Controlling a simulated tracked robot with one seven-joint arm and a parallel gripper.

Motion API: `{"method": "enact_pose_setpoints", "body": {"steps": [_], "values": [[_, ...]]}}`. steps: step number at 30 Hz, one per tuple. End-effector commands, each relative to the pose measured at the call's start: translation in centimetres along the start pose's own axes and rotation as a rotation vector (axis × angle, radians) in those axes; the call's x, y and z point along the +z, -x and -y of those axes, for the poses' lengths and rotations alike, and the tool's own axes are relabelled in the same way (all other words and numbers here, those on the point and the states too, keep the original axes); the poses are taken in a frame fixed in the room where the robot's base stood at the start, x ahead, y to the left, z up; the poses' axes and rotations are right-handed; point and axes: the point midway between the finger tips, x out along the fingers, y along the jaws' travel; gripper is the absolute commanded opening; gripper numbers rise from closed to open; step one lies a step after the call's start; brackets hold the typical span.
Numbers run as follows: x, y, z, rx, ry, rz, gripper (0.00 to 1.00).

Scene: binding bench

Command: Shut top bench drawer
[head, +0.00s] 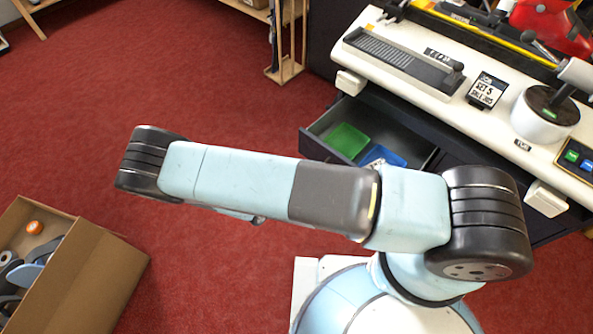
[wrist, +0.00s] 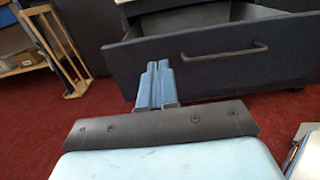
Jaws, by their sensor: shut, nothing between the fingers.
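The top bench drawer (head: 316,146) stands pulled out from the dark bench in the head view, partly hidden by my arm. A green tray (head: 346,139) and a blue tray (head: 383,156) lie inside it. In the wrist view, the dark drawer front (wrist: 200,78) shows with a long bar handle (wrist: 225,54). My gripper (wrist: 157,68) has its blue fingers together and empty. They appear in front of the left part of the drawer front, left of the handle; I cannot tell whether they touch it. In the head view my gripper is hidden by the arm.
A cardboard box (head: 85,280) of parts sits at lower left. A wooden rack (head: 287,68) stands behind. Red carpet left of the bench is open.

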Motion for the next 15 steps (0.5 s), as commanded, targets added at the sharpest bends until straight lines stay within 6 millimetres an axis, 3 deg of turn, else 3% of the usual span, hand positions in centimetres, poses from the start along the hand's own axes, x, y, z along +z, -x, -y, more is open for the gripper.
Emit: {"method": "enact_pose_setpoints", "body": {"steps": [9, 15], "values": [[0.1, -5.7, 0.1, -0.002, 0.000, 0.002, 0.00], [0.0, -8.5, 0.1, -0.002, 0.001, 0.001, 0.00]]}}
